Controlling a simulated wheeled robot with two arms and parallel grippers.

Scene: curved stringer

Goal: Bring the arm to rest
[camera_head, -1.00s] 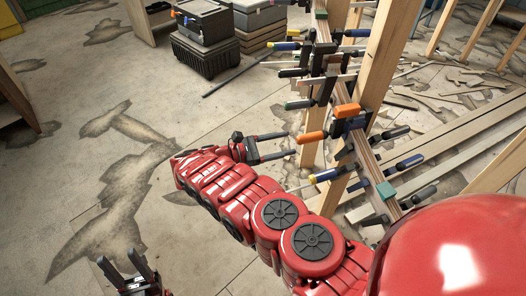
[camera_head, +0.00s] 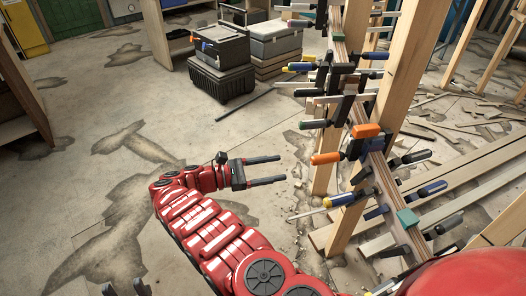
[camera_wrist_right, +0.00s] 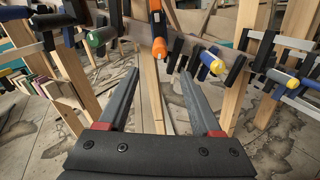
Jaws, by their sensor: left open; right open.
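My right arm is red and segmented, reaching from the bottom of the head view toward the middle. Its gripper (camera_head: 284,168) is open and empty, fingers pointing right, just left of the clamped wooden stringer (camera_head: 377,165). In the right wrist view the two fingers (camera_wrist_right: 159,72) are spread with nothing between them; an orange clamp handle (camera_wrist_right: 158,46) shows beyond the tips, apart from them. My left gripper (camera_head: 125,289) shows only its two spread fingertips at the bottom left edge, with nothing seen between them. The rest of it is cut off.
Several clamps with orange (camera_head: 326,158), blue and green (camera_head: 407,218) parts stick out along the stringer. A wooden post (camera_head: 398,85) stands beside it. Black toolboxes (camera_head: 221,80) are stacked behind, and planks (camera_head: 470,195) lie at right. The floor left of my right arm is clear.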

